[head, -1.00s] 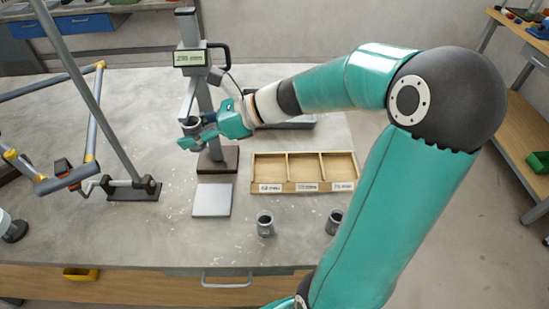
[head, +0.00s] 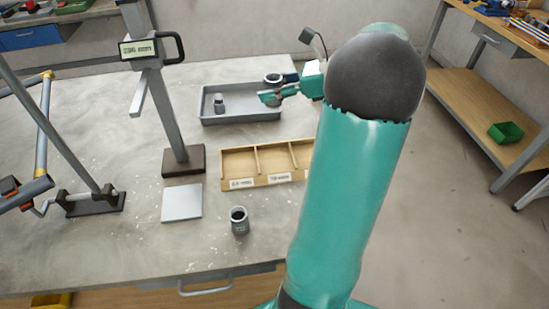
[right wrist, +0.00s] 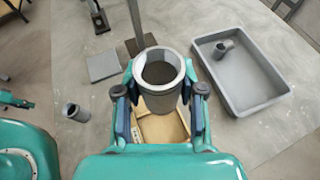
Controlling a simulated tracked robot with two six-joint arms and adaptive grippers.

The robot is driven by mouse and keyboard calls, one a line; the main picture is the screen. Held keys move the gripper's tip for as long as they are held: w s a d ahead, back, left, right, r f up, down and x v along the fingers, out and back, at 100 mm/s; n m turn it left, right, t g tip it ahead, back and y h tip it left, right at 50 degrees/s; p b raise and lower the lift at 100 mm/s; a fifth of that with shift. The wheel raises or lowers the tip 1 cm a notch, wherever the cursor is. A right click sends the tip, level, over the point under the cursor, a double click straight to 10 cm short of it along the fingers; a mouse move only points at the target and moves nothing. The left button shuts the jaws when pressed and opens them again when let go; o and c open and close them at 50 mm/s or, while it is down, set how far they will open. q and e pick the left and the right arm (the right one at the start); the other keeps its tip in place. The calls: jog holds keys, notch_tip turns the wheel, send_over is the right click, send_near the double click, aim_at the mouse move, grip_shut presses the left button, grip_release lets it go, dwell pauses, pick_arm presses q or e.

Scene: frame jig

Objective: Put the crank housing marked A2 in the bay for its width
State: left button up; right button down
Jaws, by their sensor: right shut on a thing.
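My right gripper (head: 277,90) is shut on a grey cylindrical crank housing (head: 273,79). In the right wrist view the held housing (right wrist: 158,72) is upright between the fingers, open end towards the camera. No A2 mark is readable on it. The wooden bay tray (head: 250,183) stands on the table, its right part hidden by my right arm; its labels are too small to read. In the right wrist view part of the bay tray (right wrist: 163,128) shows beneath the held housing, which is raised above it.
A second housing (head: 238,220) stands in front of the bays. A grey tray (head: 240,118) behind them holds another housing (head: 220,104). The gauge column (head: 165,100) with its display and a light square plate (head: 182,203) are to the left. A clamped frame stands further left.

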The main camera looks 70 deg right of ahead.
notch_tip(320, 180, down, 20)
jog(key=shift+s+r+b, duration=0.1)
jog(key=shift+r+b, duration=0.05)
jog(key=shift+b, duration=0.6)
jog(key=c, duration=0.7)
grip_release()
jog(key=shift+r, duration=0.1)
jog(key=v, duration=1.2)
jog(key=shift+s, duration=0.1)
